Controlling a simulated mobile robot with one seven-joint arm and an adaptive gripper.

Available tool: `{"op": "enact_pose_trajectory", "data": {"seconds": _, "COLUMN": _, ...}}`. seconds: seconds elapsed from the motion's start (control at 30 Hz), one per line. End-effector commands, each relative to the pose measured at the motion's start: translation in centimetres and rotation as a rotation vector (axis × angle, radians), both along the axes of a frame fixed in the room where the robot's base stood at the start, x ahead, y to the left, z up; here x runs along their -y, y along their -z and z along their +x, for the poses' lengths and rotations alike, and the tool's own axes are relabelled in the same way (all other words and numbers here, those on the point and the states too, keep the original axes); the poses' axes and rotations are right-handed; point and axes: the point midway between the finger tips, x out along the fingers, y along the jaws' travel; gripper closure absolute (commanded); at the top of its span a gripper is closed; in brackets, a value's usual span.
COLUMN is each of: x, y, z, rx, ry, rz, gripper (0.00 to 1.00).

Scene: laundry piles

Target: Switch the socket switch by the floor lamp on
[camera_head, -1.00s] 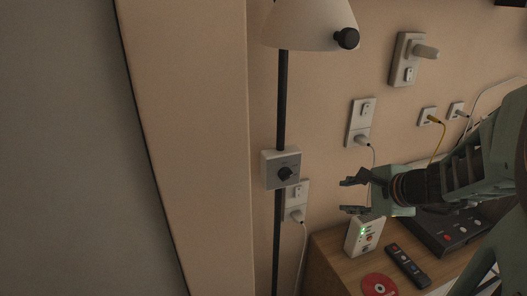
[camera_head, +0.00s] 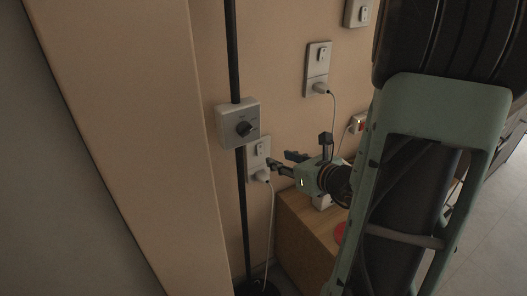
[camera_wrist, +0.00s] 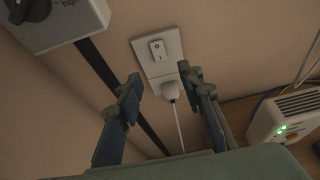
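The black pole of the floor lamp (camera_head: 232,50) stands left of centre in the head view, its base at the bottom. The socket switch (camera_head: 259,147) is a white rocker on the wall plate just right of the pole. In the wrist view the rocker (camera_wrist: 158,47) is at upper centre, above a white plug (camera_wrist: 170,90) with a cord. I cannot tell its on or off setting. My gripper (camera_head: 279,160) is open and empty, close to the plate's right side in the head view. In the wrist view its fingers (camera_wrist: 163,85) spread below the rocker, either side of the plug; contact is not visible.
A grey box with a dial (camera_head: 238,124) is by the pole, above left of the switch. Another switched socket (camera_head: 317,62) is higher to the right. A wooden cabinet (camera_head: 300,235) stands below right. A white device with green lights (camera_wrist: 287,115) is at right in the wrist view.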

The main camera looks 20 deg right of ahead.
Motion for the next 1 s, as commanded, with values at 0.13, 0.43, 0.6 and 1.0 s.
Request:
{"op": "enact_pose_trajectory", "data": {"seconds": 0.13, "x": -0.4, "y": 0.3, "z": 1.1, "rx": -0.005, "ry": -0.001, "rz": 0.001, "gripper": 0.65}}
{"op": "enact_pose_trajectory", "data": {"seconds": 0.43, "x": -1.4, "y": 3.0, "z": 6.5, "rx": -0.001, "ry": -0.003, "rz": -0.003, "gripper": 0.65}}
{"op": "enact_pose_trajectory", "data": {"seconds": 0.6, "x": -1.7, "y": 3.6, "z": 8.0, "rx": -0.001, "ry": -0.002, "rz": -0.003, "gripper": 0.65}}
{"op": "enact_pose_trajectory", "data": {"seconds": 1.0, "x": -1.7, "y": 3.7, "z": 8.5, "rx": -0.001, "ry": 0.0, "rz": -0.003, "gripper": 0.69}}
